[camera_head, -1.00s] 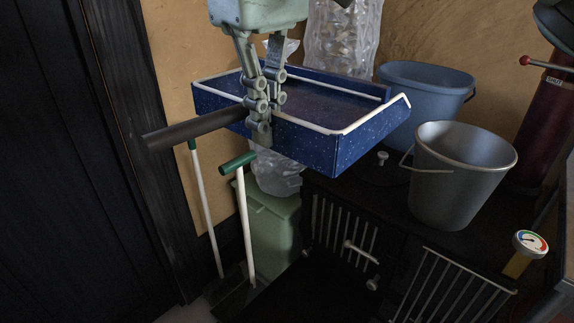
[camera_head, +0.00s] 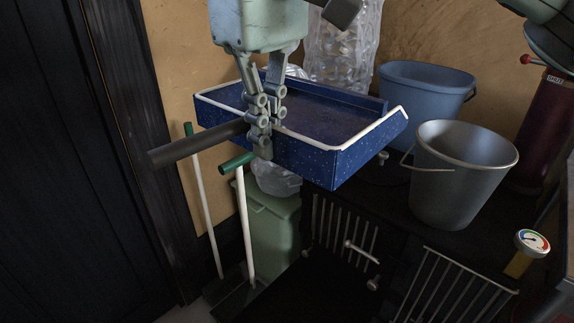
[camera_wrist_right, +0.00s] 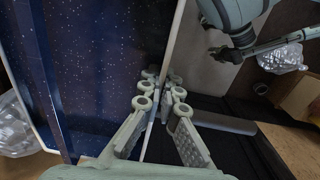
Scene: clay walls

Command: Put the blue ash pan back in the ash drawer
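The blue speckled ash pan (camera_head: 345,155), with a white rim, hangs in the air left of the metal bucket. A dark rod-like handle (camera_head: 195,145) sticks out from its front. My right gripper (camera_head: 262,140) comes down from above and is shut on the pan's front wall beside the handle. The right wrist view shows the fingers (camera_wrist_right: 160,95) pinching the white rim of the pan (camera_wrist_right: 100,60). The black stove (camera_head: 300,275) with barred fronts lies below. Its ash drawer cannot be clearly told in the dark.
A metal bucket (camera_head: 455,180) and a blue tub (camera_head: 420,95) stand on the stove top. Green-topped tools (camera_head: 245,215) and a green bin (camera_head: 275,230) are below the pan. A gauge (camera_head: 532,242) and red cylinder (camera_head: 548,130) are at right. A dark door is left.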

